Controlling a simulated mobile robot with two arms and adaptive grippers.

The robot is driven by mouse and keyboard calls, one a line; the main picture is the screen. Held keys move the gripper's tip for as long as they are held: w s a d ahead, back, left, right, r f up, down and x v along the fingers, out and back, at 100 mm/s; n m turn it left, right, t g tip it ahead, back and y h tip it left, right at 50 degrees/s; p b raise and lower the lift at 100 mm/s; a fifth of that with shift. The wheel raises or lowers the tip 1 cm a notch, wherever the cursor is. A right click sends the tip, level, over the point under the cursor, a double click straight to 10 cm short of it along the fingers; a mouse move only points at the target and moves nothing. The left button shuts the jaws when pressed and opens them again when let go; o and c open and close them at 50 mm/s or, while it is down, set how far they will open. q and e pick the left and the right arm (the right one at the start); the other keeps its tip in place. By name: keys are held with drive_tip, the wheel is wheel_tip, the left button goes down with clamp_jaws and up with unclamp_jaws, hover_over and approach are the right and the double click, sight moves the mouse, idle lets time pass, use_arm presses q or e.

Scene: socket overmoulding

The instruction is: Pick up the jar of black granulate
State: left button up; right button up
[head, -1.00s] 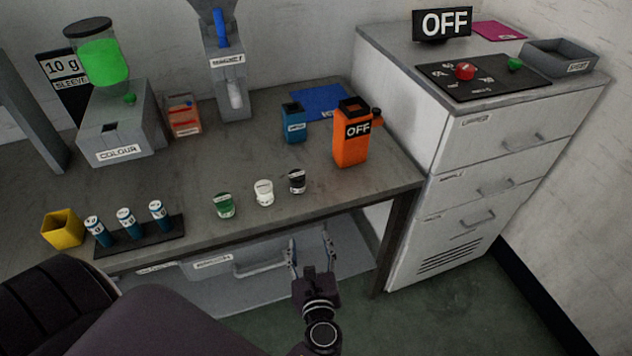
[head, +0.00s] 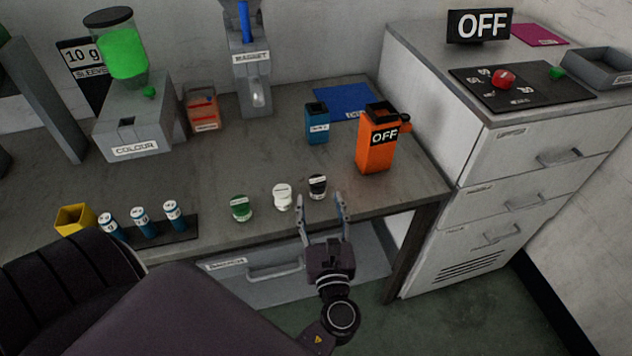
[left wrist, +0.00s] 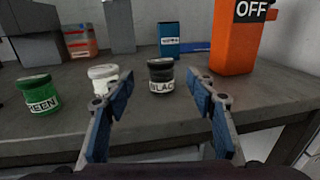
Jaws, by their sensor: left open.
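The jar of black granulate (head: 317,187) stands upright near the front edge of the table, with a white label. In the left wrist view the black jar (left wrist: 161,76) stands beyond my fingertips, between them in the picture, its label partly readable as "BLAC". My left gripper (head: 322,199) is open and empty at the table's front edge, just in front of the black jar. It also shows in the left wrist view (left wrist: 158,90) with both fingers spread. My right gripper is not in view.
A white jar (head: 282,197) and a green jar (head: 240,208) stand left of the black jar. An orange "OFF" container (head: 375,145) stands behind it to the right, a blue container (head: 317,125) behind. Bare table (head: 225,165) lies behind the jars.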

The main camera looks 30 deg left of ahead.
sight(317, 180)
use_arm(q)
drive_tip(key=shift+w+a+r, duration=0.15)
drive_tip(key=shift+w+a, duration=0.4)
drive_tip(key=shift+w, duration=0.1)
drive_tip(key=x, duration=0.2)
drive_tip(key=p+x, duration=0.1)
drive_tip(key=x, duration=0.2)
drive_tip(key=shift+d+f, duration=0.1)
drive_tip(key=shift+f, duration=0.1)
drive_tip(key=shift+c, duration=0.5)
drive_tip(key=c, duration=1.2)
drive_tip(key=shift+o, duration=0.2)
drive_tip(key=shift+r+p, duration=0.15)
drive_tip(key=shift+p, duration=0.15)
